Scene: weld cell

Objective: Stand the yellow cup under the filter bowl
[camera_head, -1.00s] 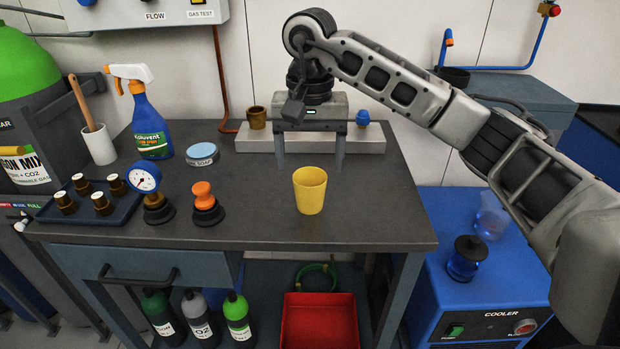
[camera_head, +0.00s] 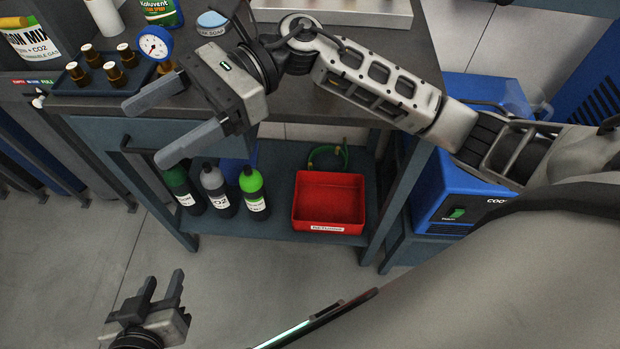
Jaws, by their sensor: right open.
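The yellow cup does not show now; the spot on the bench where it stood earlier is covered by my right arm. I cannot make out a filter bowl in this view. My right gripper (camera_head: 172,127) is open and empty, its two fingers pointing left and down over the front of the bench (camera_head: 290,103), near the drawer handle. My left gripper (camera_head: 162,284) is low at the bottom left, over the floor, with its two fingers apart and nothing between them.
A tray (camera_head: 85,85) with several brass fittings and a gauge (camera_head: 154,43) stand at the bench's left. A blue soap tin (camera_head: 211,20) is behind my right gripper. Bottles (camera_head: 215,190) and a red bin (camera_head: 330,200) sit on the lower shelf. A blue cooler (camera_head: 445,195) stands right.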

